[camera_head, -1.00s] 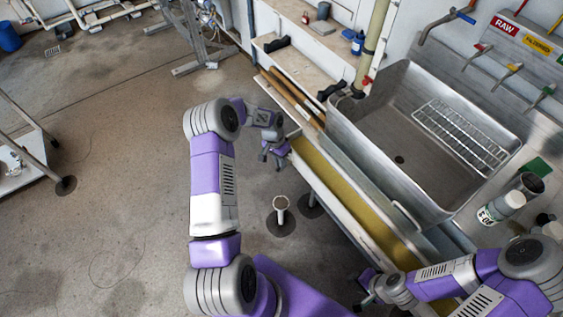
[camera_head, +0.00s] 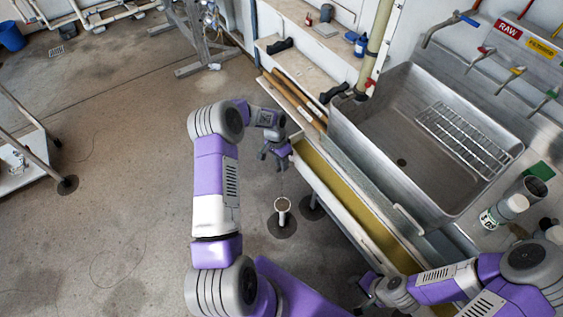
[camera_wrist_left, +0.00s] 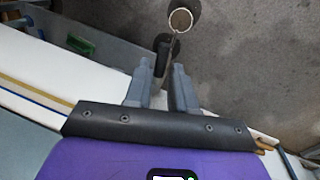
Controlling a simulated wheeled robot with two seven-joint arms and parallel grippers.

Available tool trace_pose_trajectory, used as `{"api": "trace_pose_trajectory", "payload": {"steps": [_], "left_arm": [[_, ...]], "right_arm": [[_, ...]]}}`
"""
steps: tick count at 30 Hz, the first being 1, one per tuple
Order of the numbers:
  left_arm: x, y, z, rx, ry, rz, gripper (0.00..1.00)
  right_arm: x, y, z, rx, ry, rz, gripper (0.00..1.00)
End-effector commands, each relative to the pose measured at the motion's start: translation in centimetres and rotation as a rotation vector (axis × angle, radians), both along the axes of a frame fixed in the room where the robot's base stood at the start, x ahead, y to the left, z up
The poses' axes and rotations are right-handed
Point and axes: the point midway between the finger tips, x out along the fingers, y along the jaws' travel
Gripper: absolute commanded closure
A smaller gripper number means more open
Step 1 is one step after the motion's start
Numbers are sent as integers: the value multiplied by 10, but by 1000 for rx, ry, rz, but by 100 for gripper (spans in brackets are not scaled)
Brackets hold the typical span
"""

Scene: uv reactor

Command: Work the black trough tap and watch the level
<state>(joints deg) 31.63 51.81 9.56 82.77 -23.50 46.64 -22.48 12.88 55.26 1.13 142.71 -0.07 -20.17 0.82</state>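The long trough (camera_head: 322,168) holds yellowish liquid and runs diagonally in front of the sink in the head view. My left gripper (camera_head: 272,156) is at its far left end. In the left wrist view, my left gripper (camera_wrist_left: 160,88) has its two fingers apart, and a dark piece, which looks like the black tap (camera_wrist_left: 162,52), shows between and just beyond them. Contact cannot be told. A thin brownish line runs from there towards a round white-rimmed floor drain pipe (camera_wrist_left: 181,19). My right gripper (camera_head: 366,292) is near the trough's near end, its fingers apparently apart and empty.
A steel sink (camera_head: 385,150) with a wire rack (camera_head: 462,138) stands behind the trough. Colored taps under RAW and yellow labels line the wall.

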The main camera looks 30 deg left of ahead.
Motion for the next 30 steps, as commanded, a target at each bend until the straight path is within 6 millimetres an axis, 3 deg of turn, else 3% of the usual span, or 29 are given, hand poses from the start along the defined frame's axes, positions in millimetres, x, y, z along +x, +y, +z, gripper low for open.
{"api": "trace_pose_trajectory", "payload": {"steps": [8,21,30], "left_arm": [[0,1,4,1,-1,1,76],[3,13,68,1,-2,1,76],[3,14,74,0,0,0,76]], "right_arm": [[0,0,1,0,0,0,64],[0,0,20,0,0,0,64],[0,0,20,0,0,0,64]]}}
